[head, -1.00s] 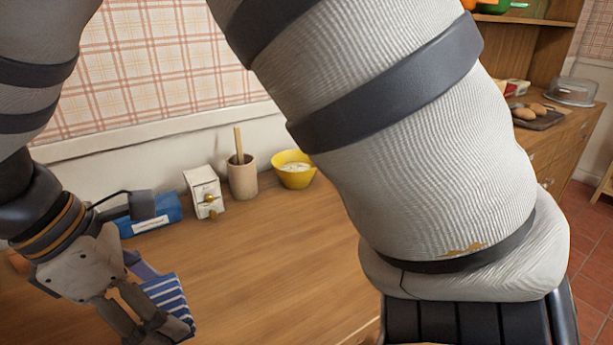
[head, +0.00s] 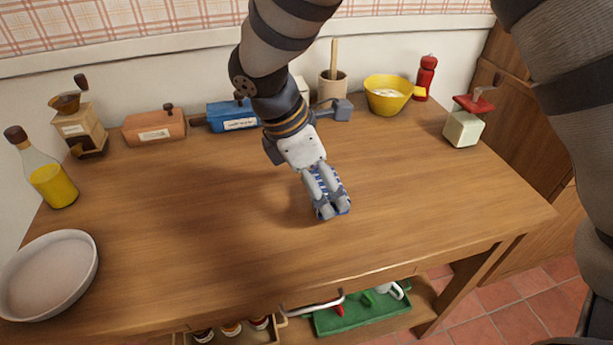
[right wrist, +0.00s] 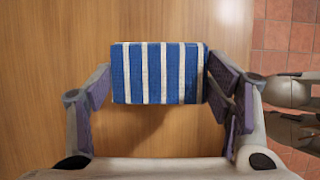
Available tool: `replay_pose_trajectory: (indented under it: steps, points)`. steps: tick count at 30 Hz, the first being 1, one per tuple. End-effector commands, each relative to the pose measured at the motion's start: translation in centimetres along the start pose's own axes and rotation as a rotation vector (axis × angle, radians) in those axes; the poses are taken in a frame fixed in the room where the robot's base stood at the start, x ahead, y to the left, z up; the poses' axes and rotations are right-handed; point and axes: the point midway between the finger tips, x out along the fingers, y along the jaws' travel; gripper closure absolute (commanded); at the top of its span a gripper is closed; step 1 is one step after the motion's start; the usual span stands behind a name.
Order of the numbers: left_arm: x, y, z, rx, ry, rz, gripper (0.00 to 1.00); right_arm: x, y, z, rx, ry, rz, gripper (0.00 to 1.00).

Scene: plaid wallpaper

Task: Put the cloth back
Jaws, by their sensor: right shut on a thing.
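The cloth (head: 343,203) is a small folded block with blue and white stripes. My right gripper (head: 325,196) reaches down over the middle of the wooden table and is shut on the cloth. In the right wrist view the cloth (right wrist: 158,73) sits between the two finger pads, its stripes running along the picture's height. A shadow lies on the wood below it; I cannot tell exactly how high it is held. My left gripper cannot be made out in these views.
The front middle is clear. A green tray (head: 362,317) sits below.

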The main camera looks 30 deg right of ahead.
Motion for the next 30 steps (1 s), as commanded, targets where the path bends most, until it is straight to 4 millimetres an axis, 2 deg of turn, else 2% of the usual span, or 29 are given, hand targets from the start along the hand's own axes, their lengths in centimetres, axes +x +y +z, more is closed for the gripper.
replay_pose_trajectory:
  steps: [5, 10, 20, 21, 23, 30]
  points:
    - [0.6, 0.0, 0.4, 0.000, -0.019, -0.001, 0.30, 1.7, 1.2, -0.2, 0.000, 0.000, -0.001, 0.53]
    - [1.0, 0.0, 0.7, 0.000, -0.033, -0.001, 0.30, 4.4, 1.3, -1.3, -0.001, -0.001, 0.000, 0.53]
    - [0.9, 0.0, 0.7, 0.000, -0.030, -0.001, 0.30, 4.6, 1.3, -1.4, 0.002, 0.001, 0.004, 0.53]
    - [0.9, 0.0, 0.7, 0.000, -0.030, -0.001, 0.30, 4.6, 1.3, -1.4, 0.003, 0.001, 0.004, 0.23]
    - [0.9, 0.0, 0.7, 0.000, -0.030, -0.001, 0.30, 4.6, 1.3, -1.4, 0.003, 0.001, 0.004, 0.09]
    - [0.9, 0.0, 0.7, 0.000, -0.030, -0.001, 0.30, 4.6, 1.3, -1.4, 0.003, 0.001, 0.004, 0.07]
